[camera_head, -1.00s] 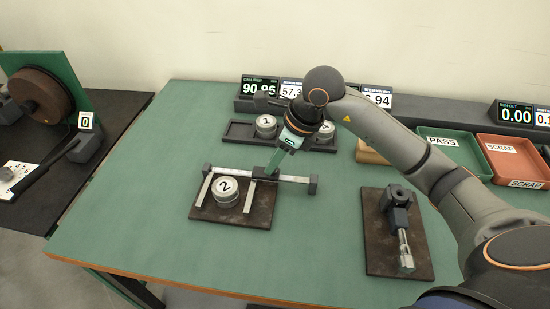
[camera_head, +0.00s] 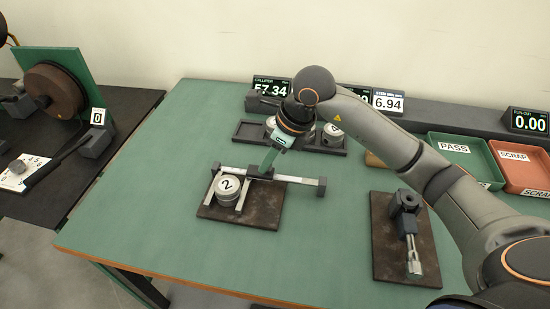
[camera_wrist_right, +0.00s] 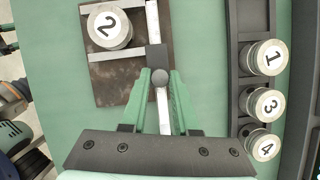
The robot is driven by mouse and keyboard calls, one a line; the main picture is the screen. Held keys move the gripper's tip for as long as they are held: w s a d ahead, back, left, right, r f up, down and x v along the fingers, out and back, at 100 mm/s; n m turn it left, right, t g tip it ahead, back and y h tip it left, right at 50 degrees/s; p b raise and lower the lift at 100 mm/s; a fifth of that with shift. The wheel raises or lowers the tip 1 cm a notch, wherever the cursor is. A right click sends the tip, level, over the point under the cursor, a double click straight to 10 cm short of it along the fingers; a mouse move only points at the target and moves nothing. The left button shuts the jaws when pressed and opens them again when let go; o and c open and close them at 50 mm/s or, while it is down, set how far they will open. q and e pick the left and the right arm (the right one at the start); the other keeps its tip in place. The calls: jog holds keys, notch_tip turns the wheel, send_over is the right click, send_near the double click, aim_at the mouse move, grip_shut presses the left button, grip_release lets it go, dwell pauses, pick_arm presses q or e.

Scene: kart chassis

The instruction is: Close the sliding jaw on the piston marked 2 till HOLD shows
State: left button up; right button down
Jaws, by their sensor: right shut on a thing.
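The piston marked 2 (camera_head: 228,187) stands upright on a dark brown board (camera_head: 262,214) between the calliper's fixed jaw and its sliding jaw (camera_head: 244,196). In the right wrist view the sliding jaw (camera_wrist_right: 117,53) lies right against the piston (camera_wrist_right: 108,28) or almost so; I cannot tell if they touch. My left gripper is out of view.
A dark rack (camera_head: 247,131) behind the calliper holds several numbered pistons. A second brown board with a clamp-like fixture (camera_head: 408,204) lies to the right. A green PASS tray (camera_head: 458,147) and a red SCRAP tray (camera_head: 520,155) stand farther right.

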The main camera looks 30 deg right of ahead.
jog(key=c, duration=0.7)
grip_release()
jog(key=shift+o, duration=0.2)
jog(key=shift+r, duration=0.1)
jog(key=v, duration=1.2)
jog(key=shift+s+r, duration=0.15)
jog(key=shift+r, duration=0.05)
